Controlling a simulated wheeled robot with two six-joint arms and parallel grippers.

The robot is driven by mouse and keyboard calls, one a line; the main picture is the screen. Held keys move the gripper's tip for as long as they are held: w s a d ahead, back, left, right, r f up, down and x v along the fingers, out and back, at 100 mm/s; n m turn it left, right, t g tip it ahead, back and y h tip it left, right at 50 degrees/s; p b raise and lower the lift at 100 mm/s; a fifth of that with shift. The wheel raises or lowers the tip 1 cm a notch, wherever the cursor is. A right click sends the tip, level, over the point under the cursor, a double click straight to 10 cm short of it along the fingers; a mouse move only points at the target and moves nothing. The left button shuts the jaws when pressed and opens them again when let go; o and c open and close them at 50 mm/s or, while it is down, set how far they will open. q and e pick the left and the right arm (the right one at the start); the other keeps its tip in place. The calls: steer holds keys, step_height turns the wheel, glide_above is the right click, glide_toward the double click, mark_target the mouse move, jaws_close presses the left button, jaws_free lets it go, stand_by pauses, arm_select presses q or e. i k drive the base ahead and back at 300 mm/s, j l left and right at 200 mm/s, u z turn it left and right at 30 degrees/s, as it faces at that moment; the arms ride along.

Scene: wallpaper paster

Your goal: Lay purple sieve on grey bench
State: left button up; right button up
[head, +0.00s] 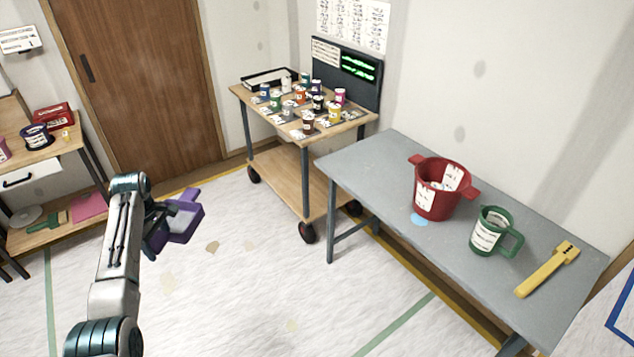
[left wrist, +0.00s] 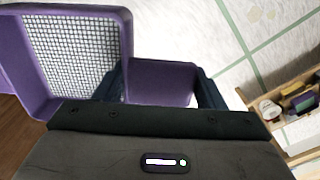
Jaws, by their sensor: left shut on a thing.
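The purple sieve (head: 184,222) is held in the air by my left gripper (head: 158,222), over the floor at the left of the head view. In the left wrist view the sieve (left wrist: 125,50) shows a square purple frame with a pale mesh, and my left gripper (left wrist: 160,90) is shut on its purple handle part. The grey bench (head: 385,165) stands at the right, well apart from the sieve. On it are a red pot (head: 427,200), a green mug (head: 488,235) and a yellow brush-like tool (head: 545,270). My right gripper is not in view.
A wooden cart (head: 285,165) on wheels, with many small cups on top, stands left of the bench. A wooden shelf unit (head: 40,150) is at the far left. The bench's far left end and the floor between are clear.

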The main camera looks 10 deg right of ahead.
mark_target(370, 165)
steer(key=i+u, duration=0.35)
steer(key=i, duration=2)
steer(key=i+j+z, duration=0.1)
steer(key=i+z, duration=0.2)
steer(key=z, duration=0.15)
steer(key=i+j+z, duration=0.2)
steer(key=z, duration=0.75)
steer(key=i+j+z, duration=0.1)
steer(key=z, duration=0.35)
steer(key=j+z, duration=0.15)
steer(key=z, duration=0.3)
steer(key=j+z, duration=0.1)
steer(key=z, duration=0.35)
steer(key=i, duration=0.05)
